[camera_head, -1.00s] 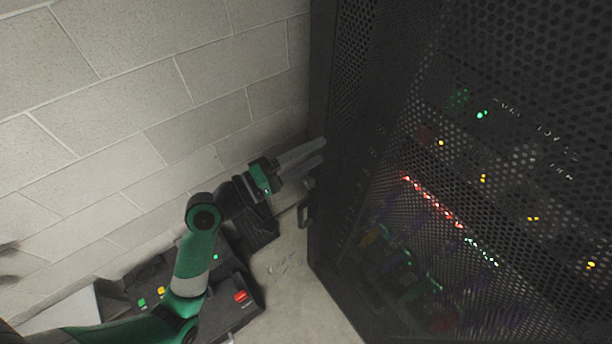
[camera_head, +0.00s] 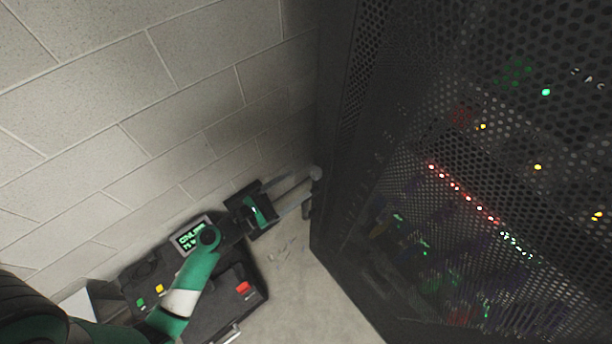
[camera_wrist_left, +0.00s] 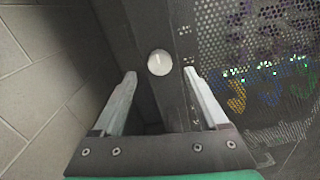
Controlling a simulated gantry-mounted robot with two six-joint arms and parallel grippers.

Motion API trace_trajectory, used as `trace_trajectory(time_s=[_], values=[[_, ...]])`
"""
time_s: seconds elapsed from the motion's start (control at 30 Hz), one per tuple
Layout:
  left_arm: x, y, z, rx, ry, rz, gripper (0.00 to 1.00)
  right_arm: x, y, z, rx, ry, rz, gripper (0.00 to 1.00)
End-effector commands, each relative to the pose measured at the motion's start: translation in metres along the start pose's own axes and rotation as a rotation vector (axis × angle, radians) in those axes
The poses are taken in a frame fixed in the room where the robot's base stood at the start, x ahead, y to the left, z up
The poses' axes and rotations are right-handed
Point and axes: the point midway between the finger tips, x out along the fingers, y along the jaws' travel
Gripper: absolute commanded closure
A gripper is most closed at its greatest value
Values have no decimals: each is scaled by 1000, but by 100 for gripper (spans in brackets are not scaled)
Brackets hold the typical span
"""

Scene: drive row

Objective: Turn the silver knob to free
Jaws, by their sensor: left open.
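The silver knob (camera_wrist_left: 160,62) is a round disc with a pale mark on its face, set on the dark front edge of the rack cabinet. My left gripper (camera_wrist_left: 159,77) is open, with one finger to each side of the knob in the wrist view. Nothing is between the fingers' inner faces that I can see held, and I cannot tell whether the tips reach past the knob. In the head view the left gripper (camera_head: 301,187) points at the cabinet's edge, and the knob (camera_head: 316,173) shows small at its tips. The right gripper is not in view.
The rack cabinet (camera_head: 400,130) has a perforated door with lit lights behind it. A pale block wall (camera_head: 130,100) stands on the left. A black case (camera_head: 225,290) with a small screen and coloured buttons lies below my left arm. Some floor is clear beside it.

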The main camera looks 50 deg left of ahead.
Motion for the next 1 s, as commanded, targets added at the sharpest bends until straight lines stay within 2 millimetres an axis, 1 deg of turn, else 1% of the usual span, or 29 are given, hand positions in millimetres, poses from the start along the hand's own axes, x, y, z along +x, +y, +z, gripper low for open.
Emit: trace_trajectory(time_s=[0.03,0.1,0.2,0.33,0.53,0.57,0.7,0.77,0.8,0.87,0.9,0.97,1.0], values=[[11,-1,2,2,-2,-5,24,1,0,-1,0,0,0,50],[24,-1,1,2,-2,-3,24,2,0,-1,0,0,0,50],[36,0,0,1,0,-1,24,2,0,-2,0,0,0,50],[42,0,0,1,0,0,24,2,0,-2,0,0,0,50],[43,0,0,1,1,1,24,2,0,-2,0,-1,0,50],[43,0,0,1,1,1,26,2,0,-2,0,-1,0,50],[42,0,0,1,0,1,51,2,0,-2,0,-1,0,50],[42,0,0,1,0,1,62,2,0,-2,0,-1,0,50],[42,0,0,1,0,1,69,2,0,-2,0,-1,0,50],[42,0,0,1,0,1,80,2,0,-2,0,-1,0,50],[42,0,0,1,0,0,87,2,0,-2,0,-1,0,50],[42,0,0,2,0,0,98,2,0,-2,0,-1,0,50],[42,0,0,1,0,0,100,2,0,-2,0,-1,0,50]])
